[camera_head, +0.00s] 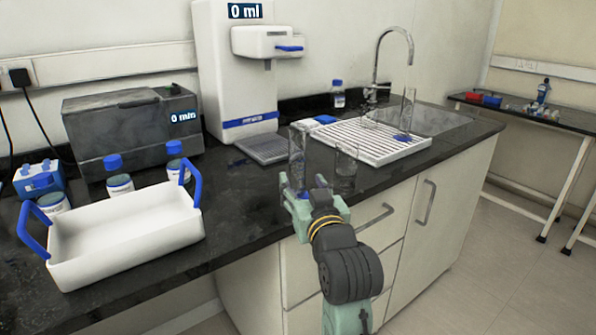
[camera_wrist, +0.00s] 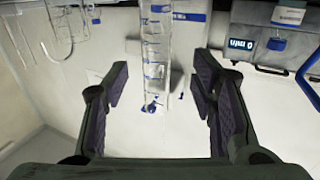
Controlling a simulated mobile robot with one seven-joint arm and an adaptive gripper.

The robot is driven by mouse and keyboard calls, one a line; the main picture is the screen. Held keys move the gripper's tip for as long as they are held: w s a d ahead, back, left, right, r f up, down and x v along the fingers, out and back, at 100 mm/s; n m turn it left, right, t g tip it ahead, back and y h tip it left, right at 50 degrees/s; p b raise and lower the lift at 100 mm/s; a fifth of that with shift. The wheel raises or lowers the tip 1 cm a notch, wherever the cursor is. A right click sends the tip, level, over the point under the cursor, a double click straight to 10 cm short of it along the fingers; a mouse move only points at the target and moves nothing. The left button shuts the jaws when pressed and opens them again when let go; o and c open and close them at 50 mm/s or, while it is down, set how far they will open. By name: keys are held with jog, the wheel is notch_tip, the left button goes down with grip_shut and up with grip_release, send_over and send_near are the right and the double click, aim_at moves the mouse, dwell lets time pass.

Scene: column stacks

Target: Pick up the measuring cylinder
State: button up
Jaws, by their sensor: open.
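A clear measuring cylinder (camera_head: 297,158) with blue markings stands upright near the front edge of the dark counter. In the wrist view the cylinder (camera_wrist: 157,50) shows in the gap ahead of the fingers, with clear space on both sides. My gripper (camera_head: 299,198) is open and low at the cylinder, partly hiding its lower end in the head view. In the wrist view my gripper (camera_wrist: 162,92) has its dark fingers spread wide and holds nothing. A second clear cylinder (camera_head: 408,108) stands on the white draining rack (camera_head: 370,141).
A glass beaker (camera_head: 346,172) stands just right of my gripper. A white tray with blue handles (camera_head: 125,237) and several blue-capped bottles (camera_head: 120,182) are at left. A white dispenser (camera_head: 235,75) stands behind, with a tap (camera_head: 378,65) at right.

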aim_at(299, 172)
jog(key=x, duration=0.2)
jog(key=p+x, duration=0.1)
jog(key=x, duration=0.2)
jog(key=p+x, duration=0.1)
jog(key=x, duration=0.1)
jog(key=shift+w+d, duration=0.2)
jog(key=shift+w, duration=0.1)
jog(key=shift+c, duration=0.2)
grip_shut()
